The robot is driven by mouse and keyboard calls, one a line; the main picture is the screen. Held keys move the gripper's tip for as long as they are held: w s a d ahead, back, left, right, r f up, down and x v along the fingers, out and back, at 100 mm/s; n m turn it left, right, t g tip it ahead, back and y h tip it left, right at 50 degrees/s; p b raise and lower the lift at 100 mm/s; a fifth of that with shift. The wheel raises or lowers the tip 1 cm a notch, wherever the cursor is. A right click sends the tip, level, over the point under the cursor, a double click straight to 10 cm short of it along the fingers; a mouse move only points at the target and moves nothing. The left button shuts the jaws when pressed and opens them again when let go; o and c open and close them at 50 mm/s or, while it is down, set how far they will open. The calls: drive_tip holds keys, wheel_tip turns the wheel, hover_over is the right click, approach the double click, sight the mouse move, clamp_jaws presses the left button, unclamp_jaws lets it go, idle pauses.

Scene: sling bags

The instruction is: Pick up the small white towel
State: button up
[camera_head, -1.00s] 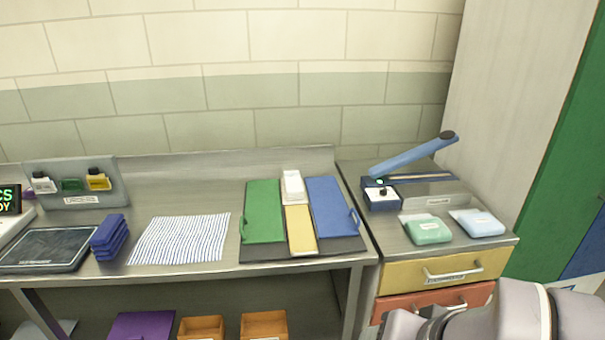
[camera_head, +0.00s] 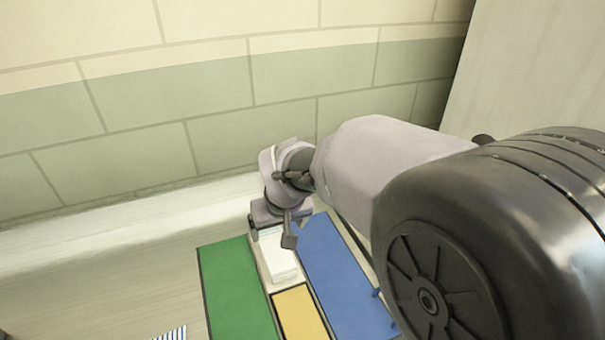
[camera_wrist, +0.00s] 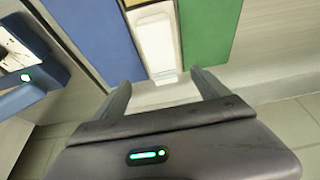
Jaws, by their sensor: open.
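The small white towel (camera_head: 279,258) lies folded at the back of the middle strip, between a green bag (camera_head: 236,285) and a blue bag (camera_head: 343,270), behind a yellow piece (camera_head: 297,313). My gripper (camera_head: 270,235) is at the towel's back end, with a finger on each side in the picture. In the wrist view the towel (camera_wrist: 153,38) lies ahead of my open gripper (camera_wrist: 160,81), its near end about between the fingertips. No contact shows. My arm covers part of the right side in the head view.
The metal bench top (camera_head: 110,275) is clear to the left, apart from a striped cloth's edge (camera_head: 172,334). The tiled wall (camera_head: 110,100) stands close behind the bags. In the wrist view, a dark blue device (camera_wrist: 25,65) stands at the left.

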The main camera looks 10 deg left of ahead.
sight(274, 245)
drive_tip(key=b+x, duration=0.2)
drive_tip(key=x, duration=0.6)
drive_tip(key=shift+s+f, duration=0.15)
drive_tip(key=shift+f, duration=0.1)
drive_tip(key=b+x, duration=0.3)
drive_tip(key=x, duration=0.2)
drive_tip(key=shift+s+a+f, duration=0.1)
drive_tip(key=shift+a+f, duration=0.1)
drive_tip(key=shift+c, duration=0.7)
drive_tip(key=c, duration=1.4)
drive_tip(key=shift+r, duration=0.25)
